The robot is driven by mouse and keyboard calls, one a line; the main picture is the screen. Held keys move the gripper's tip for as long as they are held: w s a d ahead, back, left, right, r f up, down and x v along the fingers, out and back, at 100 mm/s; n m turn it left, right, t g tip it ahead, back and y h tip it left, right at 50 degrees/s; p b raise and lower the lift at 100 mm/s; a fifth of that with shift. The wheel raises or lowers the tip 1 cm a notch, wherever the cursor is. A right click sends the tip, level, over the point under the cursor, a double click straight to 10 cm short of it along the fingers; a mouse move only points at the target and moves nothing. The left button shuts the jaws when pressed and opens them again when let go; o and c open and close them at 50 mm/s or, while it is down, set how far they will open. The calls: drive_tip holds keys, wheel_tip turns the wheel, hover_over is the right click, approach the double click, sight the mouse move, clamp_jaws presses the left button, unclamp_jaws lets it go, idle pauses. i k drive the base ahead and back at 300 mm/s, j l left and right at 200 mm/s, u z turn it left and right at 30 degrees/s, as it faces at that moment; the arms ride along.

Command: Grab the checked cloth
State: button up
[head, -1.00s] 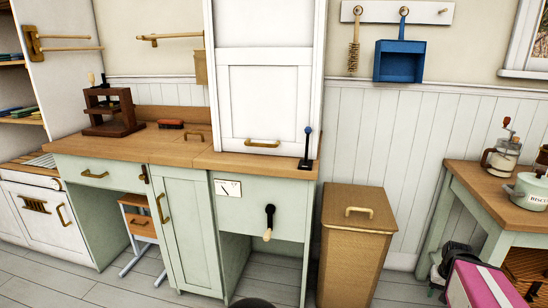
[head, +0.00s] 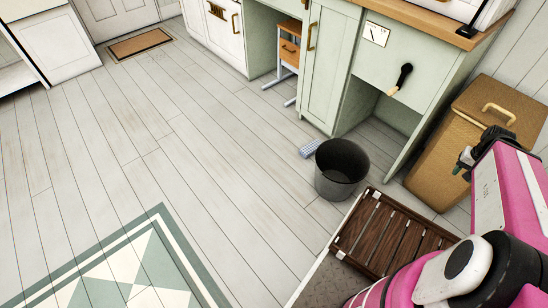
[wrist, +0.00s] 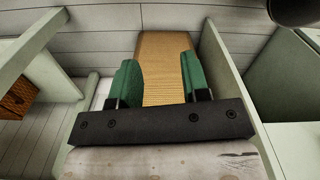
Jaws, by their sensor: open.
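A small blue-and-white checked cloth (head: 310,148) lies on the floorboards in the head view, just left of a dark bucket and in front of the green cabinet. My gripper (wrist: 155,82) shows in the wrist view with its two green fingers apart and nothing between them. In the head view my gripper (head: 466,158) is partly hidden by my pink arm at the right, well away from the cloth. The cloth does not show in the wrist view.
The dark bucket (head: 342,168) stands beside the cloth. A brown slatted rack (head: 392,236) lies nearer, and a tan bin (head: 470,140) stands at the right. The green cabinet (head: 326,65) rises behind. The floor left of the cloth is clear.

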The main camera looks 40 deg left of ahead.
sight(307, 151)
drive_tip(key=u, duration=1.5)
drive_tip(key=j+z, duration=0.15)
drive_tip(key=j, duration=0.2)
drive_tip(key=k+j+z, duration=0.1)
drive_tip(key=j, duration=0.2)
drive_tip(key=k+j+z, duration=0.15)
drive_tip(key=j, duration=0.2)
